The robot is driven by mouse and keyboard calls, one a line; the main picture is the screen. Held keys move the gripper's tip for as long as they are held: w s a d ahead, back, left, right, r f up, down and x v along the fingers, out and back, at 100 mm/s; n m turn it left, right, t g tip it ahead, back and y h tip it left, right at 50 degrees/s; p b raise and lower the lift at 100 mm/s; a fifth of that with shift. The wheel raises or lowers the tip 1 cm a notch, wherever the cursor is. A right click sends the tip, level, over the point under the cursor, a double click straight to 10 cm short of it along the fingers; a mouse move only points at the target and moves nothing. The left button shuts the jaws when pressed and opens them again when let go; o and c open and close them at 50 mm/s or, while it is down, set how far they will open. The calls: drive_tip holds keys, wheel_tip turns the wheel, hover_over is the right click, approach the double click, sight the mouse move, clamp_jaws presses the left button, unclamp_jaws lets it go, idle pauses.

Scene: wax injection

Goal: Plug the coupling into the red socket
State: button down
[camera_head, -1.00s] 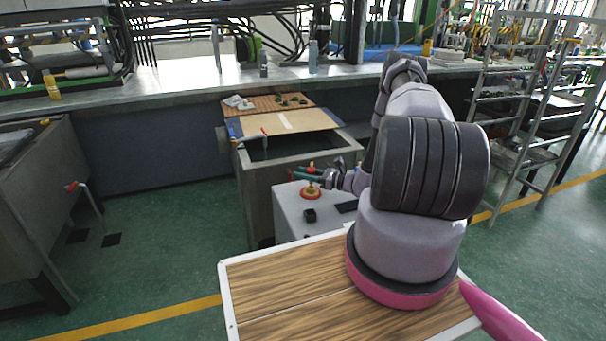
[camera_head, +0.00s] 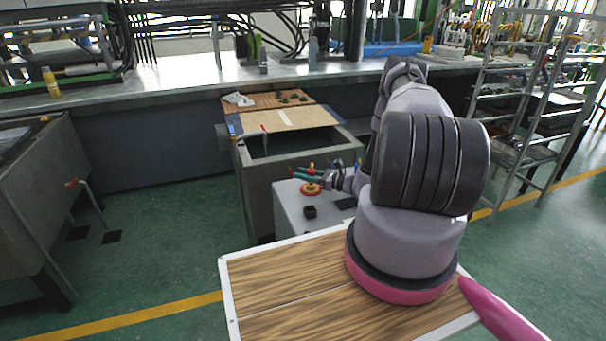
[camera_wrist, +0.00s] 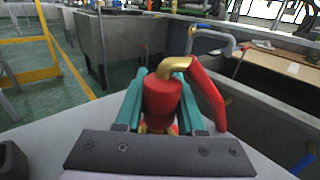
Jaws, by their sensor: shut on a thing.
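My gripper (camera_head: 304,176) is low over the grey cabinet, its two teal fingers (camera_wrist: 130,103) closed around the red coupling (camera_wrist: 163,100). The coupling is a red cylinder with a bent brass pipe (camera_wrist: 175,67) on top and a red arm curving down to its right. It stands about upright in the wrist view and shows small in the head view (camera_head: 311,170). The red socket (camera_head: 310,190), a red and yellow ring on the cabinet top, lies directly under the coupling in the head view. Their contact is hidden by the coupling and fingers; I cannot tell whether they touch.
The grey cabinet (camera_head: 290,214) carries a small black block (camera_head: 310,211) in front of the socket. An open grey tank (camera_head: 262,182) stands behind it, with a board (camera_head: 275,121) across its top. A metal rack (camera_head: 510,130) stands at the right. Green floor is clear at the left.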

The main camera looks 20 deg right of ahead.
drive_tip(key=shift+s+f, duration=0.1)
drive_tip(key=shift+f, duration=0.2)
drive_tip(key=shift+s+a+f, duration=0.1)
drive_tip(key=shift+s+f, duration=0.1)
drive_tip(key=shift+f, duration=0.1)
drive_tip(key=shift+s+f, duration=0.15)
drive_tip(key=shift+f, duration=0.1)
drive_tip(key=shift+c, duration=2.2)
unclamp_jaws()
drive_tip(key=v, duration=0.6)
drive_tip(key=r+v, duration=0.1)
drive_tip(key=v, duration=0.2)
drive_tip(key=shift+d+r, duration=0.1)
drive_tip(key=shift+d, duration=0.4)
drive_tip(key=shift+s+d+r, duration=0.2)
drive_tip(key=shift+s+d, duration=0.05)
drive_tip(key=shift+d, duration=0.05)
